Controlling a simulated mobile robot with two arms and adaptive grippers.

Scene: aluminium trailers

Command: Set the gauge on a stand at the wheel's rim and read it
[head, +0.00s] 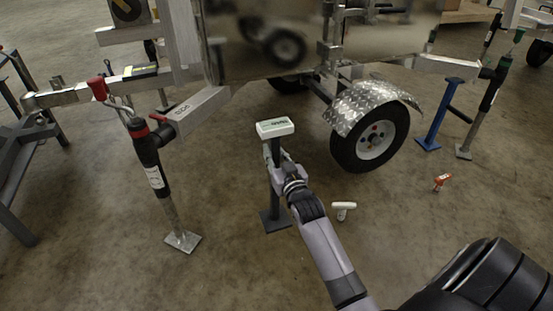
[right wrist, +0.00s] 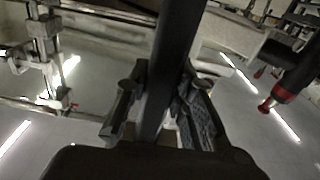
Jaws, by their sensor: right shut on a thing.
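The gauge (head: 276,127) is a pale box with a small greenish display, on top of a dark upright stand (head: 275,213) with a square foot. I cannot read its display. My right gripper (head: 274,160) is shut on the stand's post below the gauge; in the right wrist view the dark post (right wrist: 173,60) runs between the two fingers (right wrist: 157,100). The trailer wheel (head: 372,143), a black tyre with a silver hub under a chequer-plate mudguard (head: 372,100), is to the right of the gauge and apart from it. My left gripper is out of view.
A jack leg (head: 152,165) with a red handle stands left of the gauge under the drawbar. A white T-shaped item (head: 343,210) and a small orange-red item (head: 441,182) are on the floor. A blue stand (head: 437,115) is right of the wheel. Floor before the wheel is mostly clear.

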